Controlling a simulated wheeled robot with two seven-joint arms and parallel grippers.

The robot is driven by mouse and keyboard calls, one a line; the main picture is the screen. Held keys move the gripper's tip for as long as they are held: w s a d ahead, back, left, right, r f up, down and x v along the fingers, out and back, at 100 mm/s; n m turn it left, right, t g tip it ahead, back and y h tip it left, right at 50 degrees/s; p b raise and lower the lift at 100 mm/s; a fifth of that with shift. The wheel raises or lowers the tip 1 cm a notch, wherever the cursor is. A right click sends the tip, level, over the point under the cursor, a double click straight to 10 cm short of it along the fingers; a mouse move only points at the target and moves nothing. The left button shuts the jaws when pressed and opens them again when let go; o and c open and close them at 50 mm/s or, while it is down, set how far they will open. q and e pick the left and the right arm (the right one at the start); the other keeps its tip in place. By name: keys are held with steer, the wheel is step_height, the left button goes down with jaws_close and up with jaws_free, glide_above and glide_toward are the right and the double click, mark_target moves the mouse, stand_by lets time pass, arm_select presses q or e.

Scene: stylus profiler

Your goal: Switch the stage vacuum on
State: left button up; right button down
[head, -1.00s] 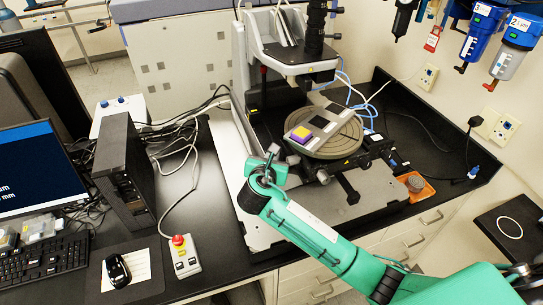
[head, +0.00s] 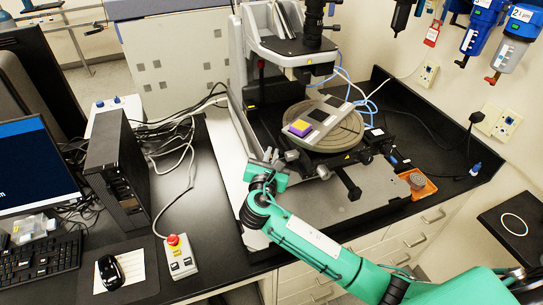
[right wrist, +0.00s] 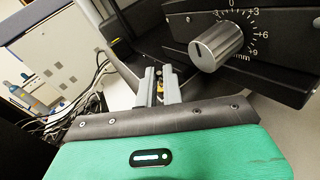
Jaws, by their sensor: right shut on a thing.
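The stylus profiler (head: 285,45) stands on the black bench with its round stage (head: 352,138) under the head. My right gripper (head: 268,160) is at the left front of the stage, low by the profiler's base. In the right wrist view its two fingers (right wrist: 160,84) are shut on a small part with a yellow patch between them. The fingers mostly hide this part, and I cannot tell for certain that it is the stage vacuum switch. A silver knob (right wrist: 216,46) with a millimetre scale is just right of the fingers. My left gripper is not in view.
A plate with a purple-and-yellow block (head: 299,128) lies on the stage. A control box with a red button (head: 173,240), a mouse (head: 109,267) and a black computer case (head: 120,170) are to the left. An orange tray (head: 420,187) is at the right. Cables run behind the computer.

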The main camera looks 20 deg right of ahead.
steer(key=c, duration=1.5)
jaws_free()
steer(key=shift+c, duration=0.2)
steer(key=shift+r, duration=0.1)
